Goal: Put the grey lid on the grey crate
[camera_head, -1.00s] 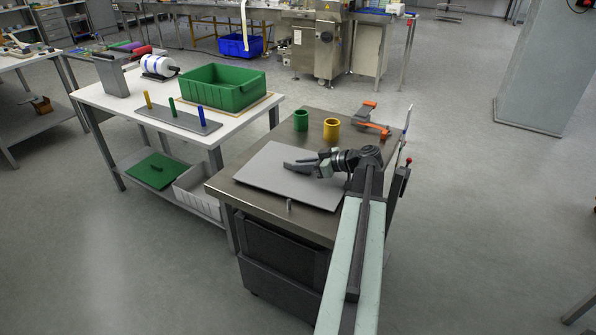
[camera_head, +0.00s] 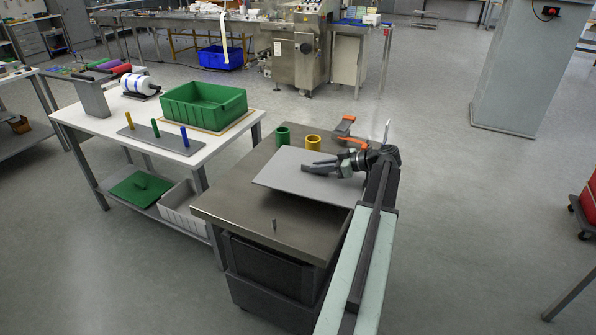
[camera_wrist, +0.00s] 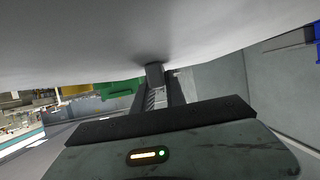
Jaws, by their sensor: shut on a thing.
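The grey lid (camera_head: 290,180) is a flat square plate above the steel-topped bench (camera_head: 225,207). My gripper (camera_head: 306,166) reaches over it from the right and is shut on its knob. In the wrist view, the dark knob (camera_wrist: 154,72) sits between my fingers (camera_wrist: 156,92), and the lid's pale surface (camera_wrist: 150,35) fills the top. A light grey open crate (camera_head: 185,221) stands on the lower shelf of the white table, beside a green lid (camera_head: 141,188). Its inside is partly hidden by the table.
A small upright peg (camera_head: 274,225) stands at the bench's front. The white table (camera_head: 85,116) holds a green crate (camera_head: 204,105) and a pegboard (camera_head: 170,139).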

